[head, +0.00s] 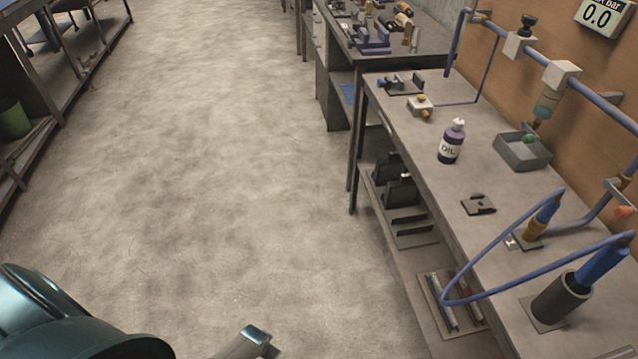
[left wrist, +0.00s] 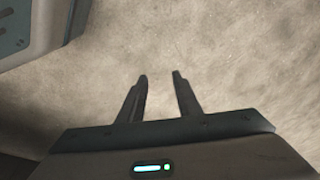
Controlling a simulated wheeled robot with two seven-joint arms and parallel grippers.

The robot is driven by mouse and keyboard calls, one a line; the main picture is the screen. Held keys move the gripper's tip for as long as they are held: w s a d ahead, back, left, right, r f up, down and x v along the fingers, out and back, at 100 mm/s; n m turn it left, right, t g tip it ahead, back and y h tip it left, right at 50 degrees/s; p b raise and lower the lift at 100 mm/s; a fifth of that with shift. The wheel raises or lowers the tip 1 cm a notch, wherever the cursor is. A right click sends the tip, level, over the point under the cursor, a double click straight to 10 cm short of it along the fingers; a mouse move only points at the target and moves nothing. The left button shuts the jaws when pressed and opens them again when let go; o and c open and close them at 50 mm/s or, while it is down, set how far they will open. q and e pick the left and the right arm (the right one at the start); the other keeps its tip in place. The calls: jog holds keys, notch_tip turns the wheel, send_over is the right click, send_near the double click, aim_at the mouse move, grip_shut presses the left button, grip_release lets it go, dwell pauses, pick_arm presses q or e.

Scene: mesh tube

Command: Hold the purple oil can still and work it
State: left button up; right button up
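The purple oil can (head: 450,146) stands upright on the grey workbench (head: 475,170) in the head view. It has a white cap and a white label reading OIL. No gripper touches it. In the left wrist view my left gripper (left wrist: 159,80) points at bare floor, its two fingers apart with nothing between them. In the head view only parts of my own body show at the bottom left, and the oil can is well away from them. My right gripper is not in view.
A blue pipe runs along the back wall. The floor (head: 200,170) left of the bench is clear.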

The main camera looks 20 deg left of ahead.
pick_arm(q)
jog(key=s+d+f, duration=0.2)
jog(key=s, duration=0.7)
jog(key=s+d+f, duration=0.2)
jog(key=s+d, duration=0.1)
jog(key=s, duration=0.6)
jog(key=s+d+f+m+g+h, duration=0.1)
jog(key=s+d+f, duration=0.1)
jog(key=s, duration=0.8)
jog(key=shift+d+f, duration=0.35)
jog(key=shift+d, duration=0.1)
jog(key=shift+w, duration=0.15)
